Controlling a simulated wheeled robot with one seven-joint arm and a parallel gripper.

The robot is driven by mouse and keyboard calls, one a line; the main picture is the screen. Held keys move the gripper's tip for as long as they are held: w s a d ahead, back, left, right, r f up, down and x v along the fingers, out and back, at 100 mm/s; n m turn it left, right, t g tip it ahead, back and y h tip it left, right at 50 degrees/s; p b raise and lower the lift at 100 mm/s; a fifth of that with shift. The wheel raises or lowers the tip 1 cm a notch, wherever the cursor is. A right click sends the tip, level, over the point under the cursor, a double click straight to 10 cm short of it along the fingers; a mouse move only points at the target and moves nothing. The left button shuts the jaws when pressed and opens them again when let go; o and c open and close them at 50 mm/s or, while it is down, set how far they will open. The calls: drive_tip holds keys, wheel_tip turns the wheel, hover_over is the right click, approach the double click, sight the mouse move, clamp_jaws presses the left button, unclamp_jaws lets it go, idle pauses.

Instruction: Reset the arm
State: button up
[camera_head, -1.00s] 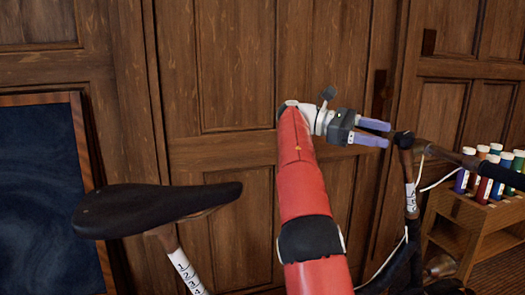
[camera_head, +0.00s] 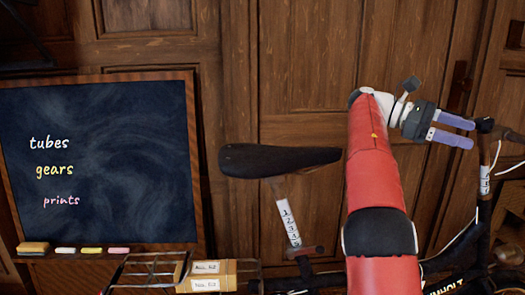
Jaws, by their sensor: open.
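My gripper (camera_head: 455,132) is at the right of the view, at the end of my red arm (camera_head: 377,160). The arm rises from the bottom edge and bends right at its top. The two purple-grey fingers are apart, with nothing between them. They point right, and in the picture their tips lie close to the black handlebar end of a bicycle. I cannot tell whether they touch it.
The bicycle's black saddle (camera_head: 275,160) and numbered seat post (camera_head: 288,222) stand left of my arm. A chalkboard (camera_head: 110,120) reading "tubes, gears, prints" is at the left, chalks on its ledge. Labelled tan boxes (camera_head: 207,276) sit below. A wooden panelled wall (camera_head: 310,70) closes the back.

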drive_tip(key=s+f+t+y, duration=0.4)
drive_tip(key=s+f+t, duration=0.2)
drive_tip(key=f+t, duration=0.2)
drive_tip(key=s+a+f+m+t+y, duration=0.3)
drive_tip(key=s+a+f+m+y, duration=0.1)
drive_tip(key=s+a+f, duration=0.4)
drive_tip(key=s+a+f+m+t+y, duration=0.3)
drive_tip(key=s+a+f, duration=0.6)
drive_tip(key=a, duration=0.8)
wheel_tip(320, 180, down, 3)
drive_tip(key=shift+s+f+m+t+y, duration=0.15)
drive_tip(key=shift+m+t+y, duration=0.35)
drive_tip(key=shift+y, duration=0.6)
